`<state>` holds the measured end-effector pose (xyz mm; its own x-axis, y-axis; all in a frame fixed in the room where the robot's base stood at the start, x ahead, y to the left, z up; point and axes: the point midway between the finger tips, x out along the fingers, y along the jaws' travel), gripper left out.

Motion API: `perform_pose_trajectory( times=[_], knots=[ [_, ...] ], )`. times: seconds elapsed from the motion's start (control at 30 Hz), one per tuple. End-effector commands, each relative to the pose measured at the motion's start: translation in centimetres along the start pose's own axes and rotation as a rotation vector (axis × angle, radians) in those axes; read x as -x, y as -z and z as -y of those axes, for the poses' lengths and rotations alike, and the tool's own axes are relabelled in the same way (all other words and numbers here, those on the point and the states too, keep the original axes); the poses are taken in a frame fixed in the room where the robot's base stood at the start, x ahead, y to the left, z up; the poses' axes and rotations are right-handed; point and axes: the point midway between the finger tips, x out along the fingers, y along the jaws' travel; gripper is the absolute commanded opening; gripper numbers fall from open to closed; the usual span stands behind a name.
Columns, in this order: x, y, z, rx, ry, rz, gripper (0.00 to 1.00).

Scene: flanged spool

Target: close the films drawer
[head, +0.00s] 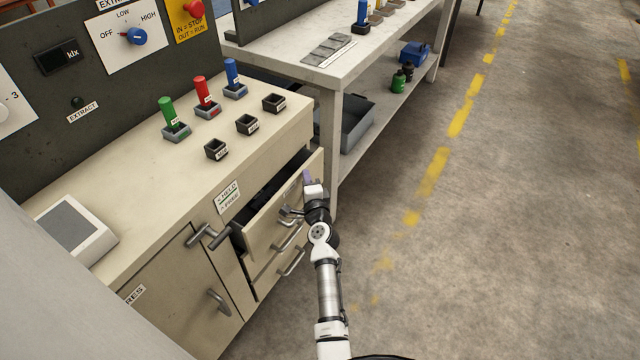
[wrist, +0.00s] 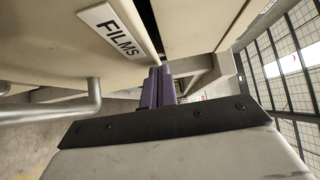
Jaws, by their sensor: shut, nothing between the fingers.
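The films drawer (head: 262,232) is the top one of a stack in the beige cabinet. It stands pulled out, with its dark inside showing. In the wrist view its front carries a white FILMS label (wrist: 115,31) and a grey bar handle (wrist: 52,114). My gripper (head: 307,177) is at the right end of the drawer front. Its purple fingers (wrist: 158,86) are shut together with nothing between them. They lie to the right of the label and handle, close to the drawer's edge. I cannot tell whether they touch it. My wrist hides part of the drawer front.
A cabinet door (head: 170,290) is to the left. The cabinet top holds coloured pegs (head: 203,92) and small black trays (head: 216,149). A grey workbench (head: 331,130) stands close behind. The floor (head: 480,250) on the right is clear.

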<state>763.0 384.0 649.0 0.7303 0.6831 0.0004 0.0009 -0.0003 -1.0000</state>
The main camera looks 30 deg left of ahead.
Motion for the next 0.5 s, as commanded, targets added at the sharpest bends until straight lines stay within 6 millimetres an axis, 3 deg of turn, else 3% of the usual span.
perform_pose_trajectory(
  times=[0.5],
  knots=[
    [-0.77,-0.75,-0.03,-0.001,-0.001,0.000,0.00]
  ],
)
